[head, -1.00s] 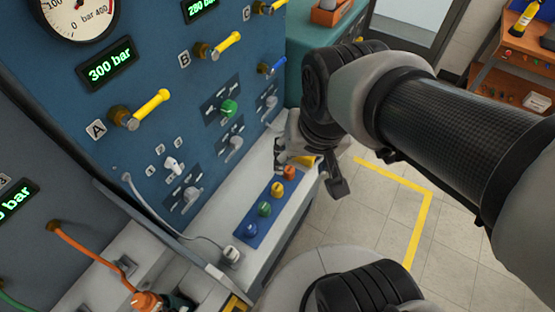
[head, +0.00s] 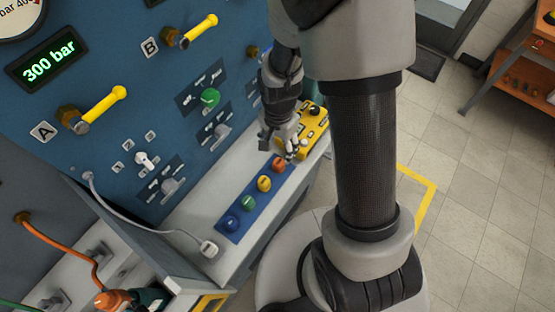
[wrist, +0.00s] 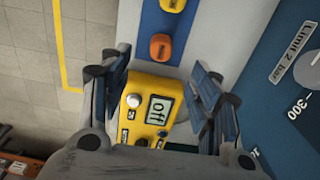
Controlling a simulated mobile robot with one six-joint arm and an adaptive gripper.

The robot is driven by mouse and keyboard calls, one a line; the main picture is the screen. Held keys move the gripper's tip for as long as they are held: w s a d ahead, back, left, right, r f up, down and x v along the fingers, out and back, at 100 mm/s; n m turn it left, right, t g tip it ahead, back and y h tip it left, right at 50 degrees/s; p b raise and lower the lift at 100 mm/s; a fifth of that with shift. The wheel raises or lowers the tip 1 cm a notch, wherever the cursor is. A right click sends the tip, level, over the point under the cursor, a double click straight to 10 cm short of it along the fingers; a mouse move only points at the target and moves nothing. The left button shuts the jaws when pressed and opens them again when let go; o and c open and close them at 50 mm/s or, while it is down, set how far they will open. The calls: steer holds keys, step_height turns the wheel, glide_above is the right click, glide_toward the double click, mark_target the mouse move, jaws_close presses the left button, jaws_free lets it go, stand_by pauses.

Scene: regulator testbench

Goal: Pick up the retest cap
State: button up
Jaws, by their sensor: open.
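Several round coloured caps sit in a row on a blue strip (head: 216,236) on the bench ledge: a blue one (head: 232,224), a green one (head: 249,203), a yellow one (head: 264,184) and an orange one (head: 278,164). Their labels are too small to read, so I cannot tell which is the retest cap. The wrist view shows the orange cap (wrist: 161,46) and part of the yellow cap (wrist: 172,5) beyond my fingertips. My gripper (head: 288,148) is open and empty, pointing down near the orange end of the strip. Its fingers (wrist: 155,82) spread either side of a yellow meter in the wrist view.
The yellow meter (head: 313,138) with a display lies on the ledge beside my gripper. A grey-white cable plug (head: 208,249) lies near the strip's blue end. The blue panel (head: 130,105) with yellow-handled valves rises behind the ledge. Open floor (head: 465,190) is at right.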

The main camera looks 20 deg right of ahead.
mark_target(279, 162)
steer(key=f+b, duration=0.1)
steer(key=f, duration=0.3)
steer(key=f+b, duration=0.1)
steer(key=f, duration=0.3)
steer(key=f+b, duration=0.2)
steer(key=f, duration=0.2)
steer(key=shift+w+d, duration=0.1)
steer(key=shift+w, duration=0.15)
steer(key=shift+r, duration=0.1)
steer(key=shift+c, duration=0.3)
steer(key=c, duration=1)
steer(key=shift+r, duration=0.1)
steer(key=shift+c, duration=0.2)
step_height(279, 162, up, 20)
steer(key=p, duration=0.6)
